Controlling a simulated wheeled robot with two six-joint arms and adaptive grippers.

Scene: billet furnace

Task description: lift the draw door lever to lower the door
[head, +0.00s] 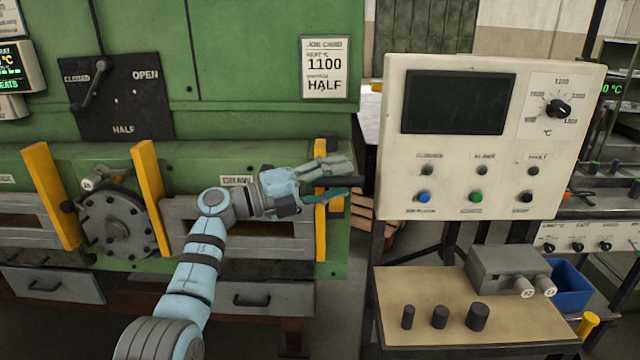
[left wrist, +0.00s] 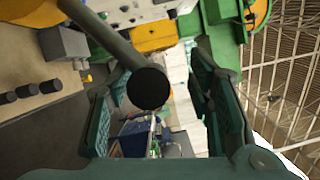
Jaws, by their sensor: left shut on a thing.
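The draw door lever (left wrist: 105,42) is a dark round bar with a black end knob (left wrist: 148,88) in the left wrist view, lying between my fingers. In the head view only a short dark piece of it (head: 356,181) shows at the fingertips. My left gripper (head: 332,180) is shut on the lever, at the right end of the green furnace front; its fingers also show in the left wrist view (left wrist: 165,105). The draw door (head: 182,214) is a grey panel under the DRAW label (head: 237,180), partly behind my left arm. My right gripper is not in view.
A cream control panel (head: 390,140) stands close to the right of my left gripper. Below it is a bench (head: 390,300) with several dark cylinders. A yellow post (head: 320,240) is beside the gripper. A selector plate (head: 125,112) and hub wheel (head: 116,226) are further left.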

